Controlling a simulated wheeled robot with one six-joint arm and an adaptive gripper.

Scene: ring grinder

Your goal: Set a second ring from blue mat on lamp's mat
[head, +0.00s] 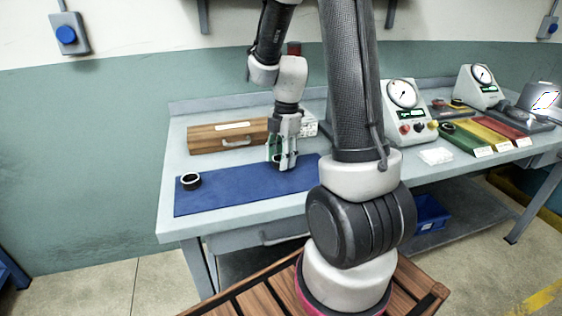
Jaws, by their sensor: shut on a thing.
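My gripper (285,165) is low over the right part of the blue mat (235,190) and is shut on a ring (278,160), which is mostly hidden by the fingers. I cannot tell whether this ring still touches the mat. Another ring (191,181), dark with a pale inside, lies at the left end of the blue mat. At the far right end of the bench a grey device with a bright panel (543,97), perhaps the lamp, stands by a dark grey mat (528,117).
A wooden case (228,137) lies behind the blue mat. Two dial gauges (403,95) (481,76) stand to the right. Green, yellow and red strips (493,133) lie before the second gauge, with a dark ring (447,128) on the green. My arm hides the bench's middle.

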